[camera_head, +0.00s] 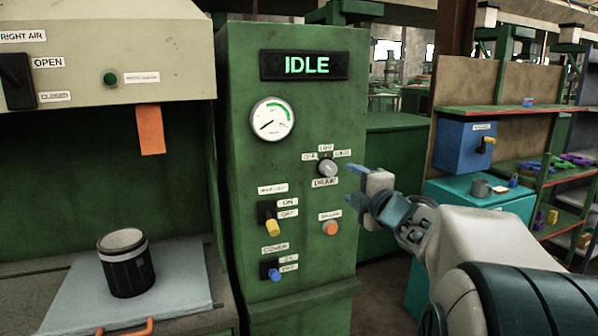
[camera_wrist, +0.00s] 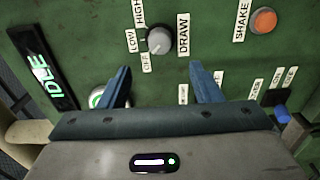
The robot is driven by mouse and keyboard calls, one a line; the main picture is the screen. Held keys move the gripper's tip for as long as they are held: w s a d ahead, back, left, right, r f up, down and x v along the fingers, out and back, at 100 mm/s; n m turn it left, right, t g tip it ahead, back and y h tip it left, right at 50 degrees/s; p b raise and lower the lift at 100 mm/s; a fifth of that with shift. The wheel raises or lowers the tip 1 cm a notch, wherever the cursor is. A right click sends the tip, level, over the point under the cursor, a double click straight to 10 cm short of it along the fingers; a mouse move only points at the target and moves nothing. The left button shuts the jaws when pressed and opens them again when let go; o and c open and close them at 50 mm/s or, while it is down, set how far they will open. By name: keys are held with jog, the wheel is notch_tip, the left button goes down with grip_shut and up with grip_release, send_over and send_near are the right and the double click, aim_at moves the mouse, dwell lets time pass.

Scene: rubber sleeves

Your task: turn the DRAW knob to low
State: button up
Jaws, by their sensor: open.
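The grey round DRAW knob (camera_head: 327,168) is on the front of the green cabinet (camera_head: 300,110), with small position labels around its upper side and a name label below. In the wrist view the knob (camera_wrist: 159,40) sits beyond the fingertips, roughly centred between them, with OFF, LOW and HIGH labels around it. A pale mark on it faces the OFF and LOW side; which one exactly I cannot tell. My gripper (camera_head: 353,186) is open and empty, just right of the knob and apart from it. Its two blue fingers (camera_wrist: 162,75) point toward the panel.
The panel also has an IDLE display (camera_head: 304,66), a gauge (camera_head: 272,119), an orange SHAKE button (camera_head: 330,228), a yellow-tipped switch (camera_head: 271,224) and a blue-tipped switch (camera_head: 272,271). A black canister (camera_head: 126,268) stands at left. The space directly before the knob is clear.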

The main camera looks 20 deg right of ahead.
aim_at(331, 171)
jog(key=w+p, duration=0.1)
jog(key=w, duration=0.9)
jog(key=shift+w+a, duration=0.15)
jog(key=c, duration=1)
